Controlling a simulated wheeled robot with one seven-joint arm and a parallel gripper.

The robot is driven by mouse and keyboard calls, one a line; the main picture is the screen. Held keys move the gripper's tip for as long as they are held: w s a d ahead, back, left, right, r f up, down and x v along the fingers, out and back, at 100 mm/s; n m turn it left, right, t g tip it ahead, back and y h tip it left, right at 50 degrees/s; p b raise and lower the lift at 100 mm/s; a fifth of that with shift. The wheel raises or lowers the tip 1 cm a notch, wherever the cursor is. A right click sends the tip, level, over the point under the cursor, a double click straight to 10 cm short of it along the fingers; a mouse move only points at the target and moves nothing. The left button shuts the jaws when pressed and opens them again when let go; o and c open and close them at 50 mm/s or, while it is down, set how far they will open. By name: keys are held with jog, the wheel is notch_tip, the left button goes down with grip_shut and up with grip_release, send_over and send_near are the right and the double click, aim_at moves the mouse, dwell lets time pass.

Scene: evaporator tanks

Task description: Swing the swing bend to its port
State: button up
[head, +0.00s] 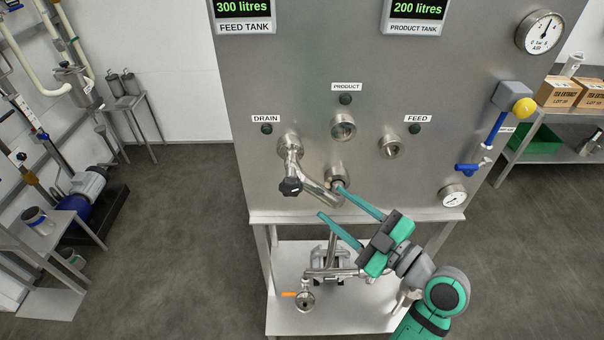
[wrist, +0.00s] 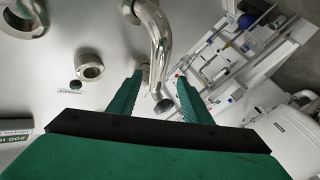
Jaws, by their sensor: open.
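The swing bend (head: 319,193) is a shiny steel pipe on the front of the tank panel. It runs from a lower middle fitting (head: 337,176) up left to the DRAIN port (head: 289,143); whether it is seated there I cannot tell. The PRODUCT port (head: 343,125) and FEED port (head: 391,147) look open and empty. My gripper (head: 331,201) is open, its tips beside the bend's lower right end. In the wrist view curved steel pipe (wrist: 159,35) shows beyond and between the fingers (wrist: 156,88); contact is unclear.
Below the panel, a shelf (head: 375,315) carries a pump and pipework with an orange-handled valve (head: 290,294). A blue-handled valve (head: 468,168) and a gauge (head: 453,195) are at the panel's right. Open floor lies on both sides.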

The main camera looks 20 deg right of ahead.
aim_at(305, 181)
jog(key=shift+w+a+r, duration=0.2)
jog(key=shift+w, duration=0.4)
jog(key=x, duration=0.9)
jog(key=shift+w+a, duration=0.2)
jog(key=shift+w, duration=0.15)
jog(key=shift+d, duration=0.1)
grip_shut()
